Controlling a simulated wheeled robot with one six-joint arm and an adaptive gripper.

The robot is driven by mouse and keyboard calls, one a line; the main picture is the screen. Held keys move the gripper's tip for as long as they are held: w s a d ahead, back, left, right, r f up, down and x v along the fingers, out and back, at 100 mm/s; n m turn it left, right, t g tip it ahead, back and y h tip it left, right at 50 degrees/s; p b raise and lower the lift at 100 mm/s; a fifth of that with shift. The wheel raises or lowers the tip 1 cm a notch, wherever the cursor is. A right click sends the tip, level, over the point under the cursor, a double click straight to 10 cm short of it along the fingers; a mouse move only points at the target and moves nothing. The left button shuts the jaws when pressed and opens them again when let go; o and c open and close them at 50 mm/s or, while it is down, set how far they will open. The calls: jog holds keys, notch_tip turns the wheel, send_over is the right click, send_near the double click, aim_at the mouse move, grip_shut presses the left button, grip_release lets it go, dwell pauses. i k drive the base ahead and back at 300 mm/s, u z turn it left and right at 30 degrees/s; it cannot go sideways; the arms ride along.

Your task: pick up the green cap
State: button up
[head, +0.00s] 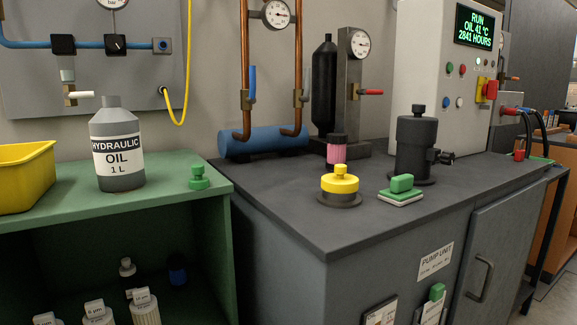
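A small green cap (198,180) with a narrower knob on top stands upright on the green bench (160,198), near its right edge. It is fully visible and nothing touches it from above. Another green piece (401,184), blocky in shape, rests on a white and green pad on the dark pump unit top. My gripper is not in view.
A grey hydraulic oil bottle (117,150) stands left of the cap, with a yellow bin (24,176) beyond it. Right, the pump unit top (290,205) holds a yellow-capped filler (339,184), a pink and black part (336,151) and a dark cylinder (416,145).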

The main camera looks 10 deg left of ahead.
aim_at(200, 182)
jog(key=z, duration=0.6)
jog(key=k, duration=1.1)
jog(key=u, duration=1.3)
jog(key=i, duration=0.55)
jog(key=u, duration=0.05)
